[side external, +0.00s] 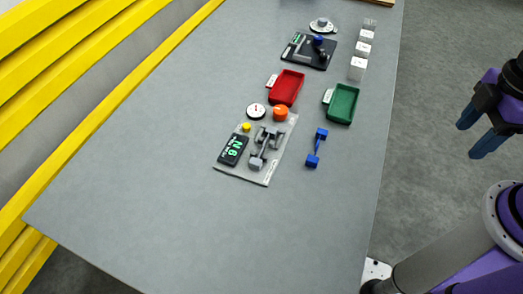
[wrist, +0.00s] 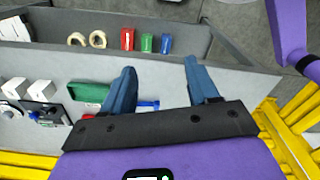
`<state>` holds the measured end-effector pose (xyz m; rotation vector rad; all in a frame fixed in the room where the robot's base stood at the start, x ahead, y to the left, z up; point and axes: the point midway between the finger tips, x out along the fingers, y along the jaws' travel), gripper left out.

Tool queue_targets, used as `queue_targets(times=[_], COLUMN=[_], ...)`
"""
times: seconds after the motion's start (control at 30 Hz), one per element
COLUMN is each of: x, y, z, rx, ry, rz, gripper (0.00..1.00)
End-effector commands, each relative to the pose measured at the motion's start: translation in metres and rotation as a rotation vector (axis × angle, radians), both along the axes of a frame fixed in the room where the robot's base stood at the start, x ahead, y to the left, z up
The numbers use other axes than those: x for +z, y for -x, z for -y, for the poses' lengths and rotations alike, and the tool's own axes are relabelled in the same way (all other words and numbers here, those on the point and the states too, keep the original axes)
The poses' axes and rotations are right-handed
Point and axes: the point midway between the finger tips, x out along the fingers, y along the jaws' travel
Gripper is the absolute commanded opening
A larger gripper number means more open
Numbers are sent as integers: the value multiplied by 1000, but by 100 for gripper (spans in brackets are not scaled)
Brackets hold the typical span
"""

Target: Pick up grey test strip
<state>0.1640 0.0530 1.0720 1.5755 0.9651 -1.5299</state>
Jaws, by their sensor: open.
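My gripper (side external: 472,140) is in the air off the right side of the table in the side view, apart from everything on it. In the wrist view its two blue fingers (wrist: 160,66) stand wide apart with nothing between them. I cannot pick out a grey test strip for certain. A grey clamp-like device (side external: 265,147) stands on a grey plate with a black display box (side external: 233,150). A blue dumbbell-shaped piece (side external: 316,148) lies to its right; a blue bit (wrist: 148,105) shows beyond the fingers in the wrist view.
A red tray (side external: 286,87) and a green tray (side external: 341,103) lie mid-table. A black fixture (side external: 308,51) and several pale blocks (side external: 357,68) stand farther back. Red (wrist: 127,39), green (wrist: 147,42) and blue (wrist: 166,43) pieces show in the wrist view. The near table is clear.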

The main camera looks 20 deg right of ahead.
Motion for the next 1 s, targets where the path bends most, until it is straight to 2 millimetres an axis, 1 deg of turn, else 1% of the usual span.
queue_targets(times=[0.07, 0.17, 0.27, 0.37, 0.6, 0.77, 0.8, 1.0], x=[0, 2, 6, 11, 21, 22, 22, 17], y=[0, -5, -18, -40, -95, -128, -135, -170], z=[0, -6, -22, -49, -126, -177, -190, -253], rx=[1, 19, 78, 174, 447, 626, 672, 897], ry=[0, 1, 4, 7, 16, 21, 23, 28], rz=[0, 0, 1, 3, 5, 6, 7, 6], gripper=[60, 60, 60, 60, 60, 60, 60, 60])
